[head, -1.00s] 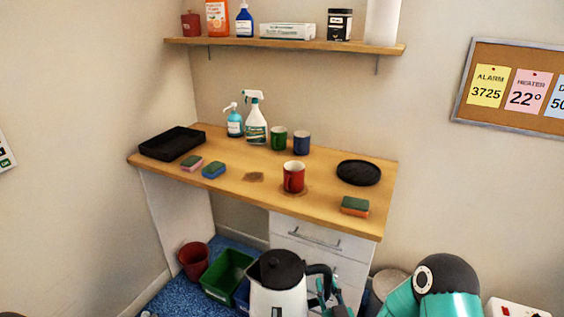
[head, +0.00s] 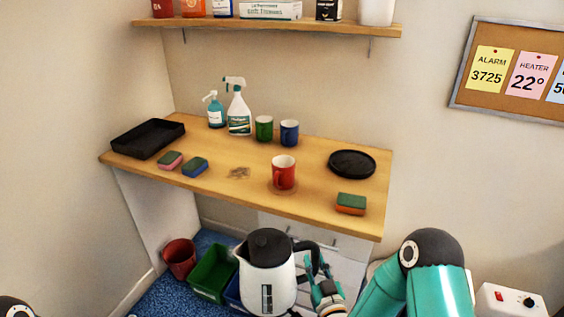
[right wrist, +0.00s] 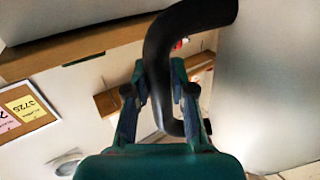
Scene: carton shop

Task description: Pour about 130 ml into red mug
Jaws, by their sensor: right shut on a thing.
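A white kettle (head: 267,277) with a black lid and black handle is upright, in front of and below the table edge. My right gripper (head: 322,282) is shut on the kettle's handle. In the right wrist view the gripper's fingers (right wrist: 164,108) are on either side of the black handle (right wrist: 158,60). The kettle's level of contents cannot be made out. My left gripper is not in view.
A green mug (head: 264,128) and a blue mug (head: 289,132) stand behind the red mug. A black round tray (head: 352,163) and a sponge (head: 351,204) lie to the right. A spray bottle (head: 238,110) stands at the back. Bins (head: 180,259) are on the floor.

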